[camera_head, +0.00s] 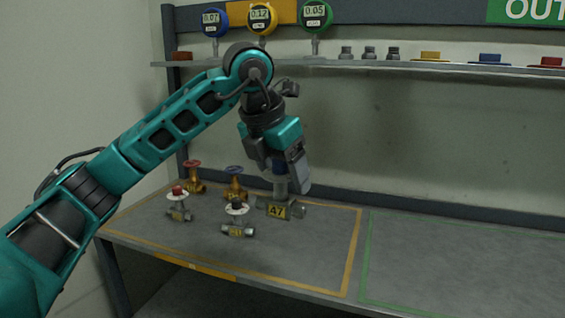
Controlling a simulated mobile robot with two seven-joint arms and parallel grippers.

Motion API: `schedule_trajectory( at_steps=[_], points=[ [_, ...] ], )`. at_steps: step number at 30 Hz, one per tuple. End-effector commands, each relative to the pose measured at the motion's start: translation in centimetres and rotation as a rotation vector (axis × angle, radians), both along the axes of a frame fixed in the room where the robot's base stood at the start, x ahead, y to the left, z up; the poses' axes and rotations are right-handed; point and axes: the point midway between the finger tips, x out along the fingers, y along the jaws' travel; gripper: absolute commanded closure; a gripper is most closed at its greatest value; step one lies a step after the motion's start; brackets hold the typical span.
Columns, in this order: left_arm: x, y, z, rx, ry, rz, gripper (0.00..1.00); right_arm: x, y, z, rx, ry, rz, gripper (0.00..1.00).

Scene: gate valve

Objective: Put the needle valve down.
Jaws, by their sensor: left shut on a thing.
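My left gripper (280,176) points down over the back of the yellow-outlined area and is shut on a grey valve (280,208) with a yellow tag reading 47. I take this to be the needle valve. The fingers hide much of its upper part, where a bit of dark blue shows. Its body is at or just above the bench; I cannot tell whether it touches. My right gripper is not in view.
The green-outlined area (460,260) at right is clear. A shelf (400,65) with gauges runs above.

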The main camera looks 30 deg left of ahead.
Motion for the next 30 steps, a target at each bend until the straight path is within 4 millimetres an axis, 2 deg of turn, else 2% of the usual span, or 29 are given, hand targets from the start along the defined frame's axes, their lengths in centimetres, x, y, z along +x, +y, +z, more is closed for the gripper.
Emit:
schedule_trajectory(
  at_steps=[8,17,30],
  points=[
    [-1.8,-1.5,-5.8,-0.002,0.006,-0.482,1.0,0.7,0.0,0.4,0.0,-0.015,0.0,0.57],
    [-4.0,-3.8,-12.8,-0.004,0.005,-1.108,1.0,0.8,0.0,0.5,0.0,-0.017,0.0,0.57],
    [-7.5,-7.3,-23.9,0.0,0.007,-2.091,1.0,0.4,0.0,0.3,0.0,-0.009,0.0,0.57]
  ],
)
